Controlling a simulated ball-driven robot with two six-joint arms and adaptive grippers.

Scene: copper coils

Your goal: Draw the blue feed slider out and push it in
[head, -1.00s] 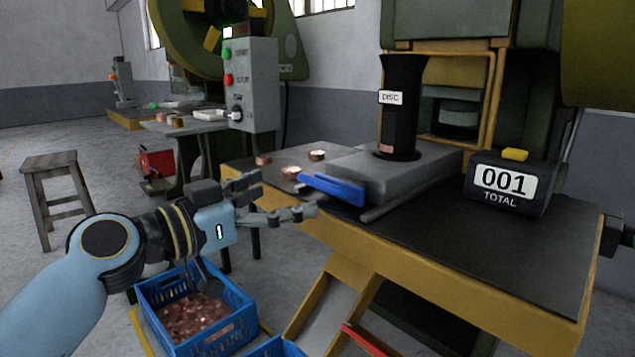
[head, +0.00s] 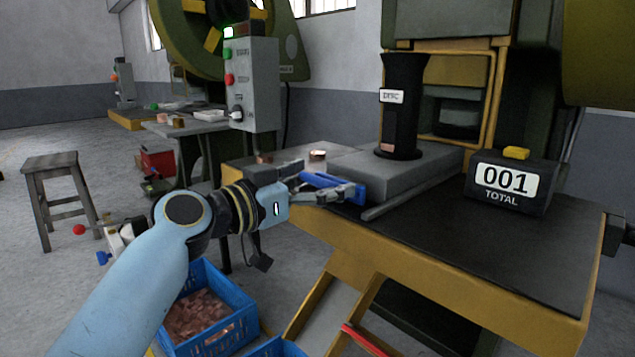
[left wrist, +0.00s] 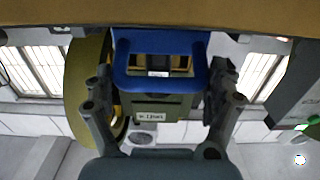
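The blue feed slider (head: 333,183) sticks out from the left end of the grey feed block (head: 405,168) on the press table. In the left wrist view its blue handle (left wrist: 160,82) is a frame with an opening in it. My left gripper (head: 316,182) is at the handle, one finger behind it and one in front. In the left wrist view the two fingers (left wrist: 164,85) stand wide apart on either side of the handle. I cannot tell whether they touch it. My right gripper is not in view.
A black disc tube (head: 402,105) stands on the feed block. A counter box (head: 507,183) reading 001 stands to the right. A copper disc (head: 317,155) lies behind the slider. A blue crate (head: 246,312) of copper pieces stands on the floor below. The table's front right is clear.

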